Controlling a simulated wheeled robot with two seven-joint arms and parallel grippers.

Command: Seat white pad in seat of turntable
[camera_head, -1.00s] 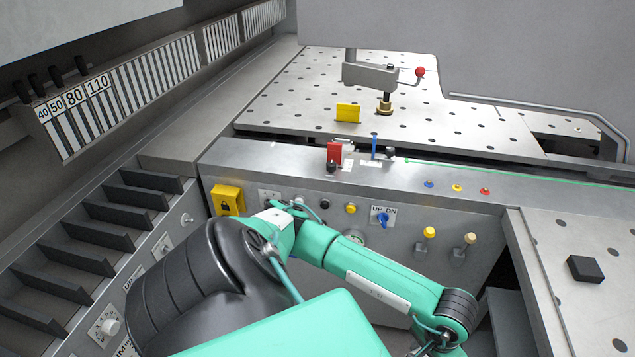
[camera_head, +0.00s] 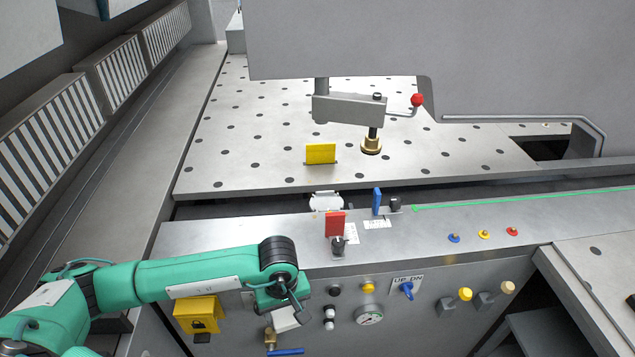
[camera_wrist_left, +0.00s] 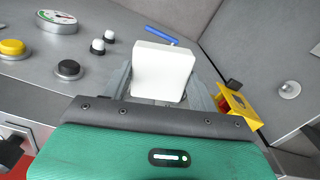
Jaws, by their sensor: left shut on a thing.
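My left gripper (camera_head: 284,308) is shut on the white pad (camera_head: 287,319), in front of the machine's front control panel. In the left wrist view the white pad (camera_wrist_left: 162,72) is a rounded white block between the grey fingers (camera_wrist_left: 160,88), tilted and clear of the panel. A small pale metal fitting (camera_head: 326,201) lies in the gap between the holed table and the front bar. I cannot tell whether it is the turntable or its seat. My right gripper is not in view.
The holed table (camera_head: 250,130) carries a yellow block (camera_head: 320,153) and a clamp arm (camera_head: 350,108) with a brass foot (camera_head: 371,145). Red (camera_head: 335,223) and blue (camera_head: 377,201) tabs stand on the front bar. Knobs, a gauge (camera_head: 369,315) and a yellow lock box (camera_head: 198,316) line the panel.

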